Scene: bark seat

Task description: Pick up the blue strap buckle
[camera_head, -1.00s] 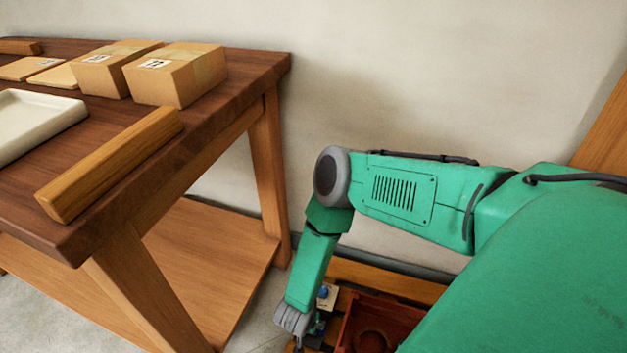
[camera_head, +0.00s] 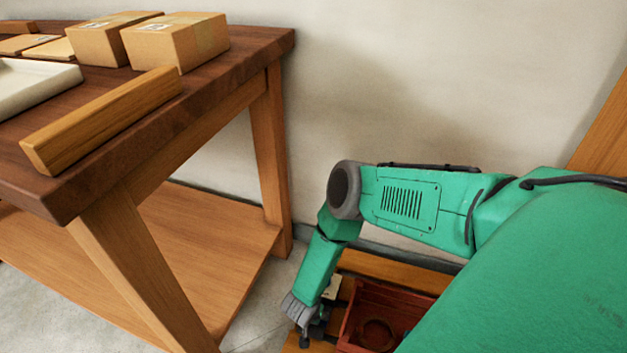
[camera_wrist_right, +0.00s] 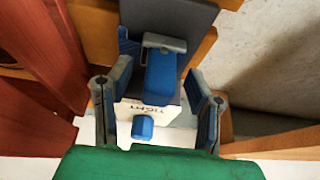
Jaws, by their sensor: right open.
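In the right wrist view, a blue strap piece (camera_wrist_right: 160,75) with a grey bar across its top lies on a dark grey panel, which I take as the blue strap buckle. A smaller blue block (camera_wrist_right: 142,127) sits nearer, on a white label (camera_wrist_right: 150,110) with partly readable black lettering. My right gripper (camera_wrist_right: 158,98) is open and empty, its two fingers either side of the strap piece and label; contact cannot be told. In the head view my right gripper (camera_head: 304,330) points down beside a red box; the buckle is not clear there. My left gripper is out of view.
The open red box (camera_head: 383,308) stands right of my gripper, within wooden framing (camera_head: 395,270). A wooden table (camera_head: 150,140) at left carries cartons (camera_head: 175,42), a white tray (camera_head: 35,85) and a wooden bar (camera_head: 100,120). A pale wall stands behind.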

